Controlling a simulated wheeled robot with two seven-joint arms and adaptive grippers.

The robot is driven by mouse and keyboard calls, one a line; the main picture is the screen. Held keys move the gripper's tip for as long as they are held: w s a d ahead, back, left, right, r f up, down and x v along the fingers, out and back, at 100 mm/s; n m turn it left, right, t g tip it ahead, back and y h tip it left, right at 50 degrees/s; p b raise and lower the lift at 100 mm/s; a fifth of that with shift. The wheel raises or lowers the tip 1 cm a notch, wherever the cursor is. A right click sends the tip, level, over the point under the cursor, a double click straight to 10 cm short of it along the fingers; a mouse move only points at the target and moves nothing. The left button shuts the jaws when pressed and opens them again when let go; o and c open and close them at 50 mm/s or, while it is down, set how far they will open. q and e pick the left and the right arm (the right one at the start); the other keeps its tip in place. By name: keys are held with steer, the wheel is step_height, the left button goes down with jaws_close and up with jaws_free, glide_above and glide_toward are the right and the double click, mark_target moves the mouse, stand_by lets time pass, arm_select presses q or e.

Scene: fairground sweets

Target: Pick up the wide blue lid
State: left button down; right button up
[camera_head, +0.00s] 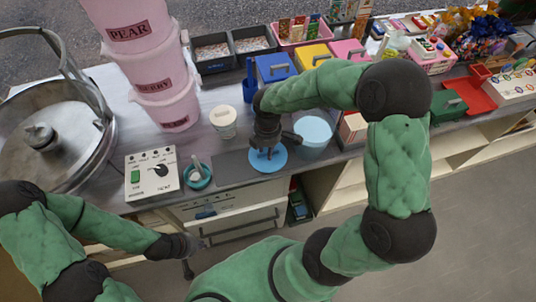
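A round, flat blue lid (267,164) lies on or just above the dark mat at the counter's front edge. My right gripper (268,151) points down over the lid, with its fingertips at the lid's middle. The gripper covers the lid's centre and far part, so I cannot tell whether the fingers are closed on it. My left gripper (195,256) is low at the front, off the counter, near the drawers. Its fingers are apart and empty.
A pale blue tub (314,133) stands just right of the lid. A white cup (223,121), a teal bowl (198,175) and a control box (152,175) stand to the left. Stacked pink buckets (165,83) rise behind. Part of the dark mat (231,168) is bare.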

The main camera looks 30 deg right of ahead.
jaws_close()
steer(key=shift+r, duration=0.15)
